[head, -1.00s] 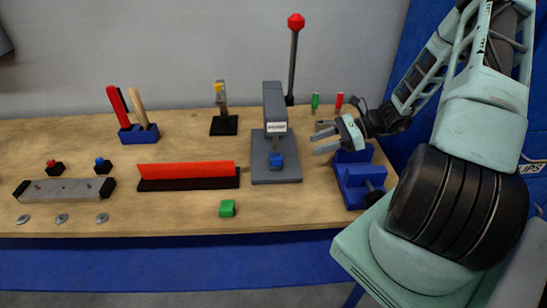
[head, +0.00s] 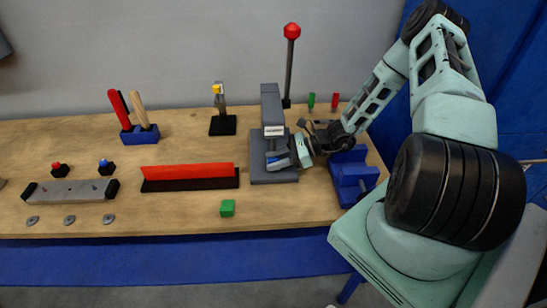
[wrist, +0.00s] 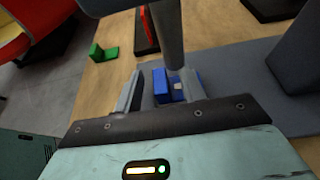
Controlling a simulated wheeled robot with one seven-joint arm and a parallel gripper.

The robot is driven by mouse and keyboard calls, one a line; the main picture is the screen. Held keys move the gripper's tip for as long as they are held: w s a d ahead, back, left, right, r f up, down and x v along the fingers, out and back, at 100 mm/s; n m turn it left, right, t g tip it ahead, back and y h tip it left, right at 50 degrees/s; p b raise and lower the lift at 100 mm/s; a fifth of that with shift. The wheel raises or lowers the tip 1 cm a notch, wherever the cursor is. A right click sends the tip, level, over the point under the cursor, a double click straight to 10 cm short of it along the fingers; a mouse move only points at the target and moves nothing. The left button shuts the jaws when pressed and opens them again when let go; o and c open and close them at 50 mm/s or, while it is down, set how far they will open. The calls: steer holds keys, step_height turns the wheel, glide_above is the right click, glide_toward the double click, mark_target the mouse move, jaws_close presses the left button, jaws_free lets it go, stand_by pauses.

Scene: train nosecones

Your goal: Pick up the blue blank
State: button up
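The blue blank (head: 279,162) sits on the base of the grey press (head: 272,110), under its ram, partly hidden by my fingers. My gripper (head: 287,157) has come in from the right at the press, low over its base. In the wrist view, the blank (wrist: 161,84) shows between and beyond the two fingers of my gripper (wrist: 160,77), with some blue also by the right finger. The fingers are apart, with a gap to the left finger. Contact with the right finger cannot be told. The grey ram stands just beyond the blank.
The press lever with a red knob (head: 292,31) rises behind. A blue vise-like block (head: 352,177) stands to the right, close to my wrist. A green block (head: 227,208) and a red strip on a black base (head: 188,171) lie left. Front table near the green block is clear.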

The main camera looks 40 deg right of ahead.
steer(key=shift+w+a+f, duration=0.1)
steer(key=shift+w+a, duration=0.05)
jaws_close()
steer(key=shift+r, duration=0.2)
